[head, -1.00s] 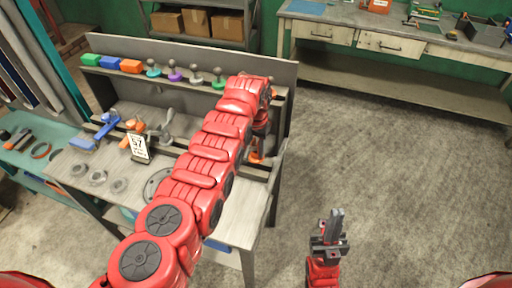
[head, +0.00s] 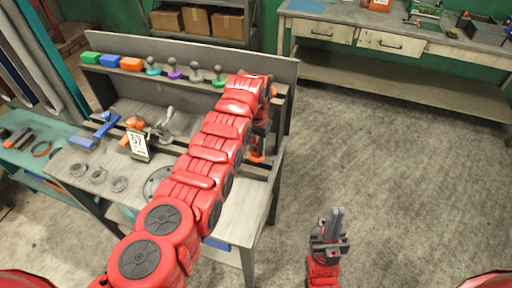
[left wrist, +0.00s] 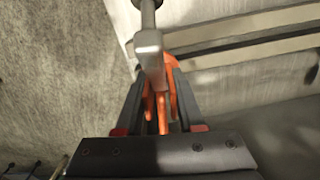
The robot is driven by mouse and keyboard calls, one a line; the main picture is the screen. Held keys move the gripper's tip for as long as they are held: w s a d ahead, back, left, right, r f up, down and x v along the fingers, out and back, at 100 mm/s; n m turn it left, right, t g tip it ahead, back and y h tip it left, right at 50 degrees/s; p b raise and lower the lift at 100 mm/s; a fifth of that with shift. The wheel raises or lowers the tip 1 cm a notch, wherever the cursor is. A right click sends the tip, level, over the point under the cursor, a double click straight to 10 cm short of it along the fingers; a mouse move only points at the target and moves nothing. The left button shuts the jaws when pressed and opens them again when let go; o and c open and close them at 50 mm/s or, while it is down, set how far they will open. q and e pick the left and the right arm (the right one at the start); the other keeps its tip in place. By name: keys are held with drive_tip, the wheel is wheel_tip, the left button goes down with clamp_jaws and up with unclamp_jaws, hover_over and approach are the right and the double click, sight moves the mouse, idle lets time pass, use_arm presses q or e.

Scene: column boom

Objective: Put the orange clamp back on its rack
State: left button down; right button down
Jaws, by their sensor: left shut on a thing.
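The orange clamp (left wrist: 161,108) is between the two fingers of my left gripper (left wrist: 160,118) in the left wrist view. A grey metal bar and shaft stand in front of it there. In the head view my left arm hides most of that gripper; a bit of orange (head: 256,156) shows below the wrist, over the right end of the bench. A dark rail (head: 174,149), which looks like the rack, runs across the bench and passes behind my arm. My right gripper (head: 337,212) points up over bare floor, empty, with its fingers close together.
A blue clamp (head: 103,128), another orange piece (head: 134,123) and a grey clamp (head: 166,127) are at the rail's left part, with a number card (head: 138,143) in front. Coloured blocks and knobs line the upper shelf. Grey rings (head: 98,176) lie on the bench. Floor to the right is clear.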

sight(256, 156)
use_arm(q)
drive_tip(key=shift+f, duration=0.15)
drive_tip(key=shift+f+b, duration=0.45)
drive_tip(key=shift+b, duration=0.05)
drive_tip(key=shift+f+b, duration=0.3)
drive_tip(key=shift+f, duration=0.05)
drive_tip(key=shift+f, duration=0.4)
drive_tip(key=shift+f+b, duration=0.35)
drive_tip(key=shift+b, duration=0.2)
drive_tip(key=shift+f+b, duration=0.5)
drive_tip(key=shift+f, duration=0.1)
drive_tip(key=shift+r, duration=0.1)
drive_tip(key=c, duration=0.8)
unclamp_jaws()
